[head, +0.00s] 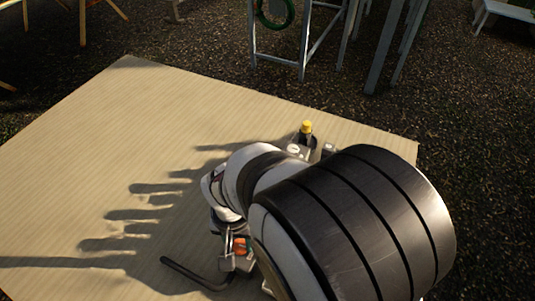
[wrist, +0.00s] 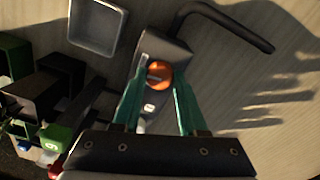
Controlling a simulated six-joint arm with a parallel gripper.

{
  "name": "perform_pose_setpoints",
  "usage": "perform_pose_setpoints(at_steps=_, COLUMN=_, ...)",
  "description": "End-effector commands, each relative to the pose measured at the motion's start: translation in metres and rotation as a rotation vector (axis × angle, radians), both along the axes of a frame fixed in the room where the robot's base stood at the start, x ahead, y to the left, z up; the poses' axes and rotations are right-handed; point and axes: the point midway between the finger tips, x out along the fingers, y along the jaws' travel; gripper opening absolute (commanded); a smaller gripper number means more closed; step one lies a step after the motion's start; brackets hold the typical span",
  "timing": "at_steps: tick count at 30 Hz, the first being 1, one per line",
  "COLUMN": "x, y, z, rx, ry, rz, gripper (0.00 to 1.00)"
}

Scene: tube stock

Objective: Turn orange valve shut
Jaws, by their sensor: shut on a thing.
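The orange valve (wrist: 159,75) is a small round knob on a grey block in the wrist view. It also shows as a small orange piece (head: 240,244) in the head view, beside my arm. My gripper (wrist: 160,85) has its two green fingers on either side of the orange knob and is shut on it. A black bent pipe (wrist: 232,27) runs from near the block; in the head view the bent pipe (head: 195,276) lies over the board. My arm hides much of the fixture in the head view.
A grey open tray (wrist: 97,25) stands left of the valve in the wrist view. Green and black blocks (wrist: 50,140) crowd the left. A yellow-capped part (head: 306,128) stands beyond my arm. The wooden board (head: 120,130) is clear at left.

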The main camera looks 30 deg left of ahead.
Motion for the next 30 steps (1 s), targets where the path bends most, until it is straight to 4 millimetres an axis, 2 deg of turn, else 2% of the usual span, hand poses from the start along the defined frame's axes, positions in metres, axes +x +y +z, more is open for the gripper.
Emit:
perform_pose_setpoints(at_steps=10, x=0.0000, y=0.0001, z=0.0001, rx=0.000, ry=0.000, rz=-0.123, gripper=0.00)
perform_pose_setpoints(at_steps=26, x=0.0000, y=0.0001, z=0.0001, rx=0.000, ry=0.000, rz=-0.144, gripper=0.00)
perform_pose_setpoints(at_steps=27, x=0.0000, y=0.0001, z=0.0001, rx=0.000, ry=0.000, rz=-0.144, gripper=0.45)
perform_pose_setpoints(at_steps=30, x=0.0000, y=0.0001, z=0.0000, rx=0.000, ry=0.000, rz=-0.144, gripper=0.63)
